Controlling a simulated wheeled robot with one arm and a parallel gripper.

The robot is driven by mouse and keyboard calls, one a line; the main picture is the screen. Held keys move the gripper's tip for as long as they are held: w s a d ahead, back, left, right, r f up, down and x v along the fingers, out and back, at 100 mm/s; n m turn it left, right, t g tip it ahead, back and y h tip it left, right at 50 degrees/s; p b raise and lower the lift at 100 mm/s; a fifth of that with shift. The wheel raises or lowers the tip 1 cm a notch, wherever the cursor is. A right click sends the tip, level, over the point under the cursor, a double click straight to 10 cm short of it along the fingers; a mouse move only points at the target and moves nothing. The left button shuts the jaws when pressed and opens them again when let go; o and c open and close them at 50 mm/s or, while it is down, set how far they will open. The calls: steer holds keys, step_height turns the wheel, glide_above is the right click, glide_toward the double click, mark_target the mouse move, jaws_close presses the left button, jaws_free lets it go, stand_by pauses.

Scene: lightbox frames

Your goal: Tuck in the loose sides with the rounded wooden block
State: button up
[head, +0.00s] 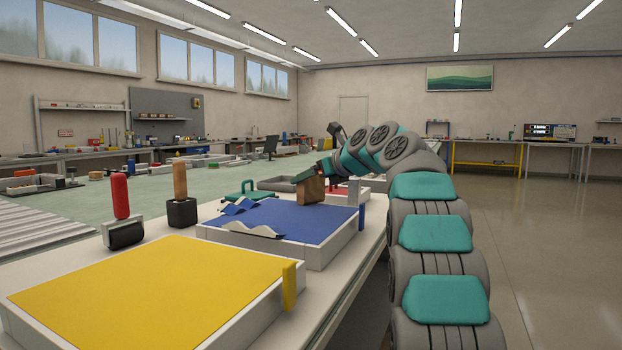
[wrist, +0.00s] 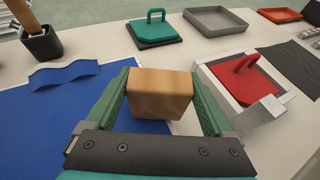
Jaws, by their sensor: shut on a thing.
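My gripper (wrist: 160,100) is shut on a wooden block (wrist: 160,92). In the head view the block (head: 311,189) is held over the far right part of a blue sheet (head: 305,216) on a white frame (head: 320,256). Whether the block touches the sheet I cannot tell. Two wavy blue flaps stand up from the sheet: one at its far left edge (head: 238,206) and one at its near edge (head: 252,230). In the wrist view one wavy flap (wrist: 64,74) shows left of the gripper. A blue strip (head: 361,217) hangs at the frame's right corner.
A yellow-covered frame (head: 150,290) lies nearest. A red-handled roller (head: 121,208) and a black holder with a wooden handle (head: 182,212) stand left. A green handled plate (wrist: 156,30), grey tray (wrist: 215,20) and red handled plate (wrist: 244,80) lie beyond the blue sheet.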

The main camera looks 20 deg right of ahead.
step_height(320, 180, up, 4)
steer(key=p, duration=0.5)
steer(key=shift+r, duration=1.45)
steer(key=shift+a, duration=0.1)
